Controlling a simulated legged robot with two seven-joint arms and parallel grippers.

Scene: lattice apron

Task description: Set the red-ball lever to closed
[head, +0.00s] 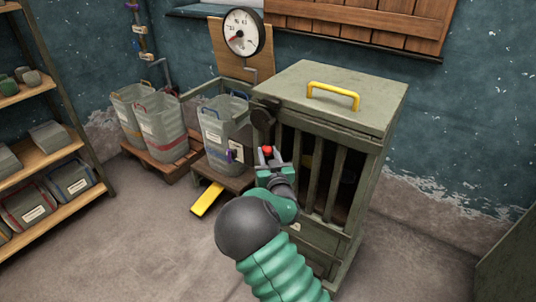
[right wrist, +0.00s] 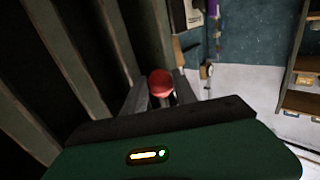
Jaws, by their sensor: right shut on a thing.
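The red ball of the lever (head: 267,150) is at the front left edge of the green slatted cabinet (head: 385,112). My right gripper (head: 270,160) is shut on the red-ball lever there. In the right wrist view, the red ball (right wrist: 160,83) sits between the two fingers of my right gripper (right wrist: 160,95), with a short metal stem below it. The rest of the lever is hidden by the gripper. A dark round fitting (head: 263,117) is on the cabinet corner above the ball. My left gripper is not in view.
A yellow handle (head: 333,95) is on the cabinet top. Grey bins (head: 215,132) stand left of the cabinet, with a yellow pedal (head: 206,199) low in front. A round gauge (head: 243,32) hangs behind. Shelves (head: 45,157) stand at far left. The floor at front left is clear.

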